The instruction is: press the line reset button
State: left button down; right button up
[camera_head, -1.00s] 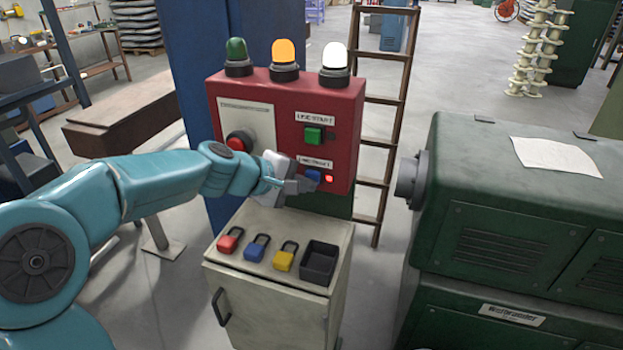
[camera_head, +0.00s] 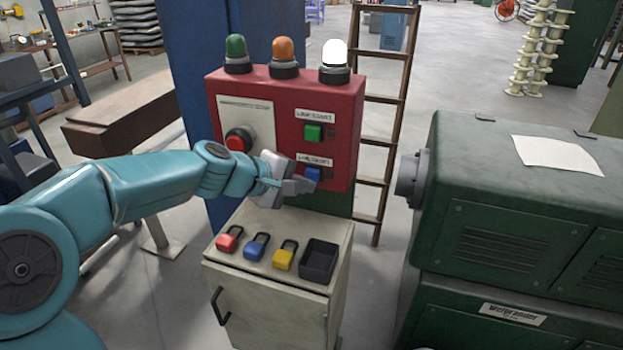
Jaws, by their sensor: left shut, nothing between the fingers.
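The red control box (camera_head: 345,120) stands behind the cabinet. The blue button (camera_head: 313,174) is at its lower right, under a label that I take for line reset but cannot read clearly. My left gripper (camera_head: 301,185) is shut and empty, with its fingertips at the lower left of the blue button. I cannot tell whether they touch it. A green button (camera_head: 313,132) sits above, under the line start label. A red round button (camera_head: 239,139) is at the left, above my left wrist. My right gripper is not in view.
Green, orange and white lamps (camera_head: 335,62) stand on the box; the white one looks bright. Red, blue and yellow padlocks (camera_head: 284,256) and a black tray (camera_head: 335,263) lie on the cabinet (camera_head: 270,298). A green machine (camera_head: 510,215) stands at the right, a ladder (camera_head: 385,100) behind.

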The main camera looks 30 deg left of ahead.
pick_arm(q)
jog(key=shift+s, duration=0.25)
jog(key=s, duration=0.2)
jog(key=s+d+b, duration=0.1)
jog(key=s, duration=0.2)
jog(key=shift+d, duration=0.15)
jog(key=shift+w, duration=0.1)
dwell(0.9)
